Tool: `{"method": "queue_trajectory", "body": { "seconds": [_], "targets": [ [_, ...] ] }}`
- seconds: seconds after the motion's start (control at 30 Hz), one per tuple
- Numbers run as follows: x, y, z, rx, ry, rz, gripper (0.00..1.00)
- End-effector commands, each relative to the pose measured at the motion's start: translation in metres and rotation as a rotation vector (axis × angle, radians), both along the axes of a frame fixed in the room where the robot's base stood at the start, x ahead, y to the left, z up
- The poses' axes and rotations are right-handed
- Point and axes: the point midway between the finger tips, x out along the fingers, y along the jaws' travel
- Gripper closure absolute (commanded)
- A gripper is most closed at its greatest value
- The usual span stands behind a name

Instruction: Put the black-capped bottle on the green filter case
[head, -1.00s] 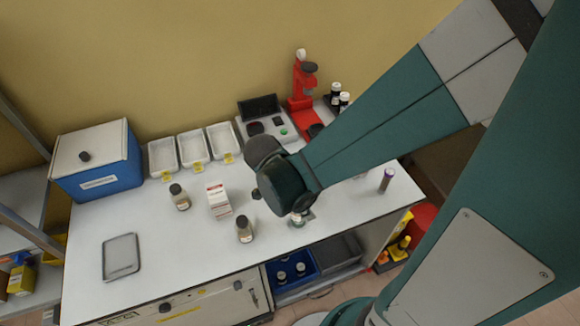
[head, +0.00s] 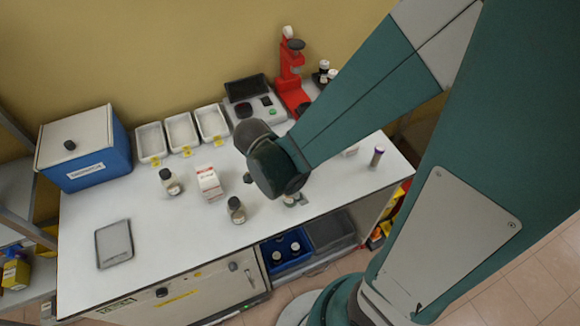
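Two brown bottles with black caps stand upright on the white bench in the head view: one left of the red-and-white carton (head: 172,186), one nearer the front edge (head: 237,214). I cannot tell which one the task means. A small pale, greenish thing (head: 291,201) shows just below my dark arm joint, near the front edge; it may be the green filter case, but it is partly hidden and too small to be sure. My gripper is hidden behind my arm, so whether it holds anything does not show.
A blue box (head: 95,165) and several white trays (head: 182,131) line the back. A red stand (head: 291,75) and a grey device (head: 246,90) stand back right. A carton (head: 208,182), a flat grey tablet (head: 114,243) and a dark tube (head: 376,157) occupy the bench.

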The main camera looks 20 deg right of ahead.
Motion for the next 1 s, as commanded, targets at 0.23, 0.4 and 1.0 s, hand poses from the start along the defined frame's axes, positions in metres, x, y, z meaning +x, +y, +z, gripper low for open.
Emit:
{"method": "queue_trajectory", "body": {
  "seconds": [0.23, 0.4, 1.0],
  "targets": [
    [0.0, 0.0, 0.001, 0.0, 0.0, 0.0, 0.55],
    [0.0, 0.001, 0.005, 0.0, 0.0, 0.0, 0.55],
    [0.001, 0.023, 0.06, 0.0, 0.0, 0.001, 0.55]
  ]
}}
